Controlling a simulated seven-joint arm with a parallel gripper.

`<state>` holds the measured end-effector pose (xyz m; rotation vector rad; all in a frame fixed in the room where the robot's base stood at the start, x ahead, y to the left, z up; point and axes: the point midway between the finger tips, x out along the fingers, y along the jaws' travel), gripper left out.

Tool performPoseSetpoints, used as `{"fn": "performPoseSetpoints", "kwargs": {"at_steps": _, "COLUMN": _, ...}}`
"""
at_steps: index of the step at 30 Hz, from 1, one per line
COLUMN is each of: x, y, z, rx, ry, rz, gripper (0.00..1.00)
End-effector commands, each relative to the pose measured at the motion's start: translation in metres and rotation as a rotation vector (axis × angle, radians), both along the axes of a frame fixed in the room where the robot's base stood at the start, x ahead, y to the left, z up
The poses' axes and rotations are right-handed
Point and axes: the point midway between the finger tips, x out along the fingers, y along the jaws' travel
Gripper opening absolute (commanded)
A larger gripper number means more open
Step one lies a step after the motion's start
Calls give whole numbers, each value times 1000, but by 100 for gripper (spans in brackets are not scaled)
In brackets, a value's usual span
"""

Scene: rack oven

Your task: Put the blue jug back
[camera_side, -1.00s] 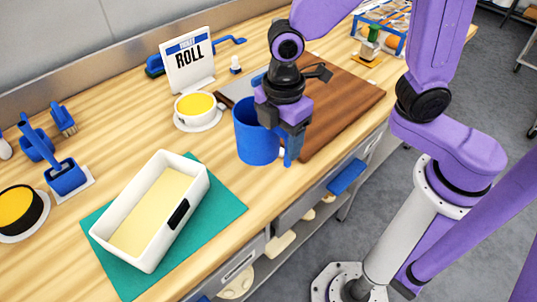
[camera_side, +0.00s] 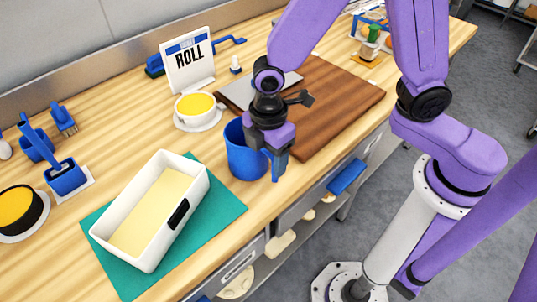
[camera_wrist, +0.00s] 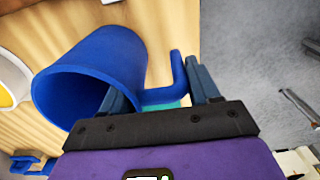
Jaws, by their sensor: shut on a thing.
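The blue jug (camera_side: 243,160) is at the middle of the wooden counter, just right of the teal mat; it also shows in the wrist view (camera_wrist: 95,75), its open mouth toward the left. My gripper (camera_side: 277,168) is at the jug's right side, with its blue fingers pointing down. In the wrist view my gripper (camera_wrist: 160,92) has one finger on each side of the jug's handle (camera_wrist: 172,80), shut on it. The jug looks about upright in the side view. I cannot tell whether its base touches the counter.
A white tub (camera_side: 115,238) with pale yellow contents stands on the teal mat (camera_side: 222,205). A white cup of yellow liquid (camera_side: 196,104) on a saucer is behind the jug. A "ROLL" sign (camera_side: 188,66) stands behind. A brown board (camera_side: 335,100) lies to the right.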

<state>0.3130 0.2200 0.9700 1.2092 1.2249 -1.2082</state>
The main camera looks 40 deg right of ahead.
Motion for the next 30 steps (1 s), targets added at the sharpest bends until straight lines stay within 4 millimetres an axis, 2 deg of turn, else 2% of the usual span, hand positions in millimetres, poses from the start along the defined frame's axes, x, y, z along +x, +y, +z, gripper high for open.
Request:
{"fn": "performPoseSetpoints", "kwargs": {"at_steps": 4, "x": 0, "y": 0, "z": -3, "rx": 0, "ry": 0, "rz": 1, "gripper": 0}}
{"fn": "performPoseSetpoints", "kwargs": {"at_steps": 5, "x": 0, "y": 0, "z": -4, "rx": -1, "ry": 1, "rz": 1, "gripper": 64}}
{"fn": "performPoseSetpoints", "kwargs": {"at_steps": 7, "x": 0, "y": 0, "z": -3, "rx": 0, "ry": 0, "rz": 1, "gripper": 87}}
{"fn": "performPoseSetpoints", "kwargs": {"at_steps": 16, "x": 0, "y": 0, "z": -3, "rx": 0, "ry": 0, "rz": 0, "gripper": 87}}
{"fn": "performPoseSetpoints", "kwargs": {"at_steps": 20, "x": 0, "y": 0, "z": 4, "rx": 1, "ry": -1, "rz": 0, "gripper": 87}}
{"fn": "performPoseSetpoints", "kwargs": {"at_steps": 25, "x": 1, "y": 1, "z": 27, "rx": 4, "ry": -4, "rz": 1, "gripper": 87}}
{"fn": "performPoseSetpoints", "kwargs": {"at_steps": 30, "x": 2, "y": 1, "z": 61, "rx": 6, "ry": -5, "rz": 0, "gripper": 87}}
